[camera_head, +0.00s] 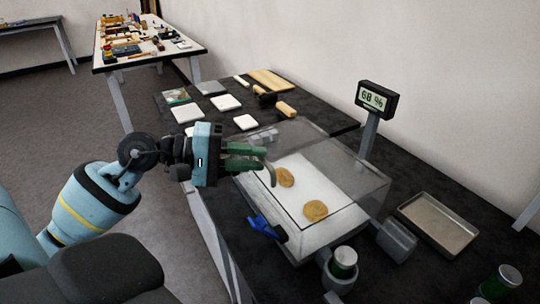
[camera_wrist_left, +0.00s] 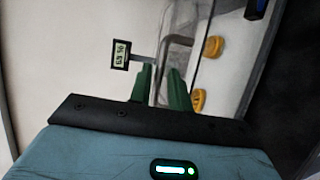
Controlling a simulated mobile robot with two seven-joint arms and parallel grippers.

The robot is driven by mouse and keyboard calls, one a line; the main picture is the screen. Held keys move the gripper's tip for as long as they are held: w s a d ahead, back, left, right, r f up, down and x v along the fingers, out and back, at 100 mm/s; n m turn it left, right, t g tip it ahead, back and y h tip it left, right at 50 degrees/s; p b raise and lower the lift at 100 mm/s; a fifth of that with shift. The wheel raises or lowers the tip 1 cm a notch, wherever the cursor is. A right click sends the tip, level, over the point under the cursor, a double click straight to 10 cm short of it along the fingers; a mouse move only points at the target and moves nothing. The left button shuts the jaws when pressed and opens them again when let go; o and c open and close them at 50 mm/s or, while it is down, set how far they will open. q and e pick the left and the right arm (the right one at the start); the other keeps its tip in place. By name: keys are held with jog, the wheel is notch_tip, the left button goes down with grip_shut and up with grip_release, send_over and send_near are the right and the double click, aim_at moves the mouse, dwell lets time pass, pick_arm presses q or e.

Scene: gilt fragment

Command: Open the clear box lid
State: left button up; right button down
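The clear box (camera_head: 345,175) stands on the dark table, with its clear lid (camera_head: 318,142) down over it. Two gold-brown pieces lie inside on a white surface, one nearer the gripper (camera_head: 286,177) and one nearer the front (camera_head: 315,211). A bent grey metal handle (camera_head: 271,174) shows at the box's left side, right at my fingertips. My left gripper (camera_head: 265,158) has green fingers with a gap between them. In the left wrist view the handle (camera_wrist_left: 178,42) lies just beyond and between the fingertips (camera_wrist_left: 162,72); contact cannot be told. My right gripper is not in view.
A display on a post (camera_head: 377,99) stands behind the box. A metal tray (camera_head: 438,222) lies to the right. White tiles (camera_head: 226,102) lie at the back left.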

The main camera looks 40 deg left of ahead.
aim_at(271, 160)
pick_arm(q)
jog(key=shift+p+x, duration=0.55)
jog(key=shift+x, duration=1.55)
grip_shut()
